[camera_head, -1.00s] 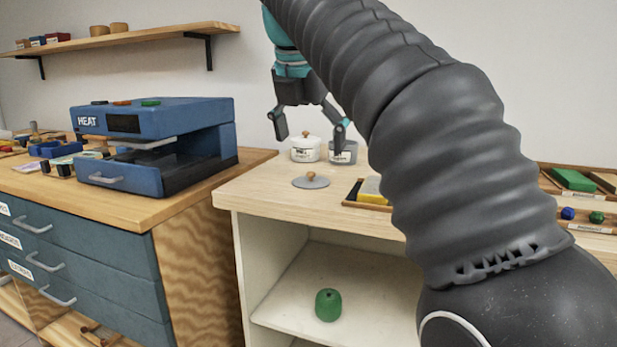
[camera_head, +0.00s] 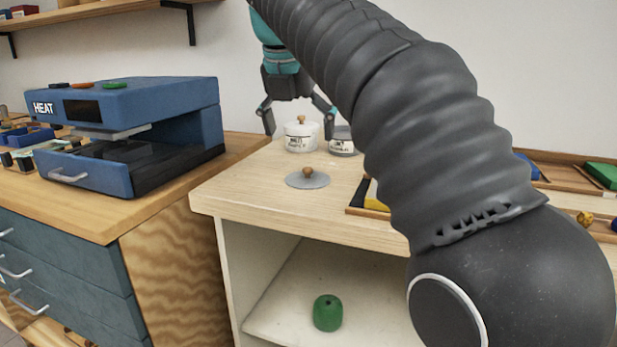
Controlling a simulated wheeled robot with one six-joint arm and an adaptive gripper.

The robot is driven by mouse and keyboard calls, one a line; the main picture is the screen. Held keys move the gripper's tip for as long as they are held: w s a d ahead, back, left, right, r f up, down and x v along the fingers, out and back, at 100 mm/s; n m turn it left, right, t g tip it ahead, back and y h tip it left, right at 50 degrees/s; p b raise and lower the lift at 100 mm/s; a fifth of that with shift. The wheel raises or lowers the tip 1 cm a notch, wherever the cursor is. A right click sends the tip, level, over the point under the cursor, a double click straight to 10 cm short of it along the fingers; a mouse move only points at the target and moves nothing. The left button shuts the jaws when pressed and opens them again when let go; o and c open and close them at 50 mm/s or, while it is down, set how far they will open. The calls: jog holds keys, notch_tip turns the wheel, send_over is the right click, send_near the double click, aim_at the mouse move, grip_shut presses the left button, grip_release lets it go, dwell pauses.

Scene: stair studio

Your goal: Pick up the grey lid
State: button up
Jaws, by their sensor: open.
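The grey lid (camera_head: 307,181) is a flat round disc with a small wooden knob on top. It lies on the light wooden counter (camera_head: 245,187), near its front left part. My gripper (camera_head: 299,126) is open and empty, with its fingers spread and pointing down. In the picture it is above and behind the lid, in front of or beside the white jar. My arm comes in from the right and covers part of the counter.
A white lidded jar (camera_head: 301,136) and a grey jar (camera_head: 342,143) stand behind the lid. A blue heat press (camera_head: 130,125) stands on the left cabinet. A tray (camera_head: 360,198) with a yellow item is right of the lid. A green object (camera_head: 327,313) sits on the shelf below.

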aim_at(306, 170)
jog(key=x, duration=0.9)
jog(key=shift+w+d, duration=0.15)
jog(key=shift+w, duration=0.1)
jog(key=c, duration=1.5)
grip_shut()
jog(key=shift+f, duration=0.1)
